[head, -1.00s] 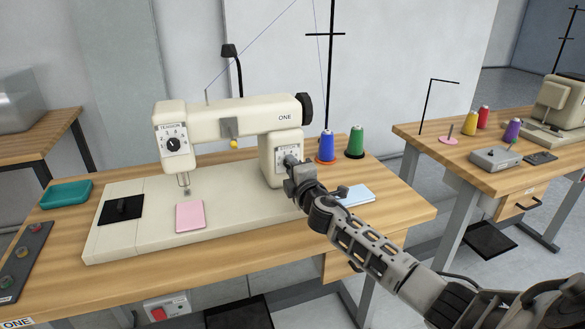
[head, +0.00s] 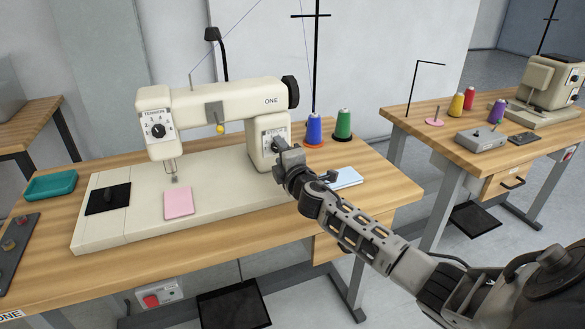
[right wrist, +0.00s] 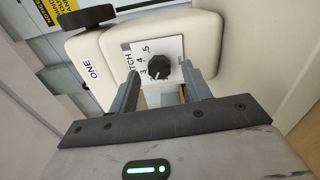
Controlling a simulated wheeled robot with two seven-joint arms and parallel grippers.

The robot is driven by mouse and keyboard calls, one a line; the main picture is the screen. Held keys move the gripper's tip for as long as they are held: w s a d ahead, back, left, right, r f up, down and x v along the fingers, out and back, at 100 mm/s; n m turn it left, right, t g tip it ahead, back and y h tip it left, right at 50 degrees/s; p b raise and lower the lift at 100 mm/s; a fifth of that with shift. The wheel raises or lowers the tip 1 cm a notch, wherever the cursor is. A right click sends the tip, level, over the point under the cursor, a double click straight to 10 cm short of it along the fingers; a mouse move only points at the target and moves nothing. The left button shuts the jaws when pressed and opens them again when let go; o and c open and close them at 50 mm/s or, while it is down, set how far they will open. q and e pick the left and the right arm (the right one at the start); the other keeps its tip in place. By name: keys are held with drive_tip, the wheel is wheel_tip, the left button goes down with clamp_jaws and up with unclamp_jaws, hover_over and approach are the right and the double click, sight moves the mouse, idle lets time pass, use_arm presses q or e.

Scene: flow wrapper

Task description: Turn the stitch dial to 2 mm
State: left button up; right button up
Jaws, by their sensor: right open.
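The stitch dial is a black knob (right wrist: 160,68) on a white plate on the pillar of the cream sewing machine marked ONE (head: 225,107). In the right wrist view the plate shows part of the word STITCH and the numbers 3, 4 and 5; the other numbers are hidden or unreadable. I cannot tell which number the knob points at. My right gripper (head: 277,147) is open in front of the dial plate. In the right wrist view its two fingers (right wrist: 162,88) stand on either side of the knob, with no clear contact. My left gripper is out of view.
A tension dial (head: 158,130) is on the machine's left head. Blue (head: 314,129) and green (head: 343,124) thread cones stand behind my right arm. A pink cloth (head: 179,203) lies on the machine bed. A second table with another machine (head: 550,90) stands at the right.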

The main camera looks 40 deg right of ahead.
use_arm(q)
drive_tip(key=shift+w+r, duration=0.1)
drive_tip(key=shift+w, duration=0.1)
use_arm(e)
drive_tip(key=v, duration=1.5)
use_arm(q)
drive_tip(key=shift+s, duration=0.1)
use_arm(e)
drive_tip(key=shift+s+a, duration=0.1)
drive_tip(key=shift+a, duration=0.05)
use_arm(q)
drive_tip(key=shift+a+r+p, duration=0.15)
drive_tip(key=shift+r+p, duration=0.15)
drive_tip(key=shift+p, duration=0.65)
use_arm(e)
drive_tip(key=s+a+f+m+g+y, duration=0.3)
drive_tip(key=s+a+f+m, duration=0.4)
drive_tip(key=a, duration=0.3)
drive_tip(key=s+a+f+m+g+y, duration=0.3)
drive_tip(key=s+a+f+m, duration=0.4)
drive_tip(key=s+a, duration=0.3)
drive_tip(key=shift+s+a+f+g+y, duration=0.35)
drive_tip(key=shift+a+f+g+y, duration=0.05)
drive_tip(key=shift+a+y, duration=0.4)
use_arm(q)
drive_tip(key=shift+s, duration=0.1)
